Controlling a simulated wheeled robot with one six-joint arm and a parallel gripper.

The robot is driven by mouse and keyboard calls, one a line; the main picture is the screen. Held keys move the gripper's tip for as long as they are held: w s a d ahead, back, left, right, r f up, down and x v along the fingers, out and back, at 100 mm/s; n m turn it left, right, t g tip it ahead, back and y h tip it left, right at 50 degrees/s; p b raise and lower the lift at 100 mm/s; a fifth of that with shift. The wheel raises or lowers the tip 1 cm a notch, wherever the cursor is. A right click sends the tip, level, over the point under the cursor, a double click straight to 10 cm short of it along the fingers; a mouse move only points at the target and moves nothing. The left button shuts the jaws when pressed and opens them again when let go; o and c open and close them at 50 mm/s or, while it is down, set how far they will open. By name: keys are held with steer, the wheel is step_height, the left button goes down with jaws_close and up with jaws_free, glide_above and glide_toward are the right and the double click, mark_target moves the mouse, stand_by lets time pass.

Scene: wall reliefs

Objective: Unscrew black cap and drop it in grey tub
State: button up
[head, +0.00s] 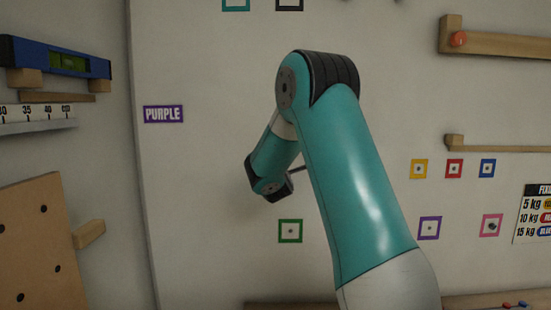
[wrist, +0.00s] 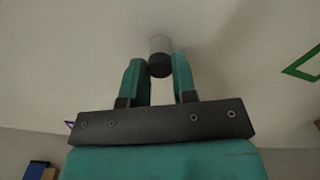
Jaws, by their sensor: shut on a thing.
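The black cap (wrist: 159,70) shows in the wrist view, between the two teal fingertips. A pale grey cylinder (wrist: 160,44) adjoins the cap on its far side, towards the wall. My gripper (wrist: 160,66) is shut on the black cap, with one finger on each side. In the head view my own arm hides the gripper and the cap. I see no grey tub in either view.
The pale wall panel carries coloured square frames, among them a green one (head: 290,231) below my wrist. A purple label (head: 163,114) is at left. Wooden ledges (head: 495,42) stick out at right, and a blue level (head: 57,57) lies at far left.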

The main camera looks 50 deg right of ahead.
steer(key=shift+r, duration=0.1)
steer(key=n+p, duration=0.3)
steer(key=n, duration=0.2)
steer(key=o, duration=0.5)
steer(key=shift+o, duration=0.2)
